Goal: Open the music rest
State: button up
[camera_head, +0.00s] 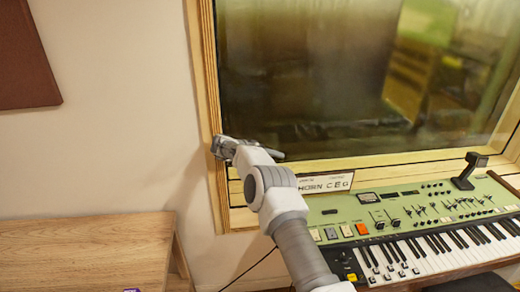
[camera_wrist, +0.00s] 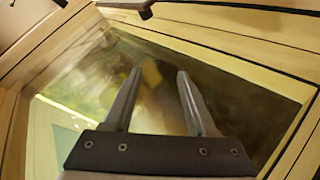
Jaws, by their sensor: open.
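A green electric keyboard (camera_head: 405,217) stands below the window at the right in the head view. I cannot tell for sure which part is the music rest. My gripper (camera_head: 225,148) is up by the left side of the window frame, above and left of the keyboard and apart from it. In the wrist view my gripper (camera_wrist: 160,73) is open, with nothing between its two fingers. My forearm hides part of the keyboard's left end.
The window (camera_head: 320,80) has a wooden frame (camera_head: 204,70) close to my gripper. A black bracket-like piece (camera_head: 465,175) stands at the keyboard's back right. A wooden table (camera_head: 85,250) is at the lower left. A brown panel (camera_head: 25,60) hangs on the wall.

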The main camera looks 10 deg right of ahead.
jog(key=shift+a+r+p, duration=0.2)
jog(key=shift+a+r, duration=0.75)
jog(key=shift+a, duration=0.2)
jog(key=shift+a+r+p, duration=0.2)
jog(key=shift+a+r, duration=0.7)
jog(key=shift+a, duration=0.25)
jog(key=shift+r+p, duration=0.1)
jog(key=shift+p, duration=0.3)
jog(key=v, duration=1.7)
jog(key=shift+a, duration=0.15)
jog(key=shift+c, duration=0.4)
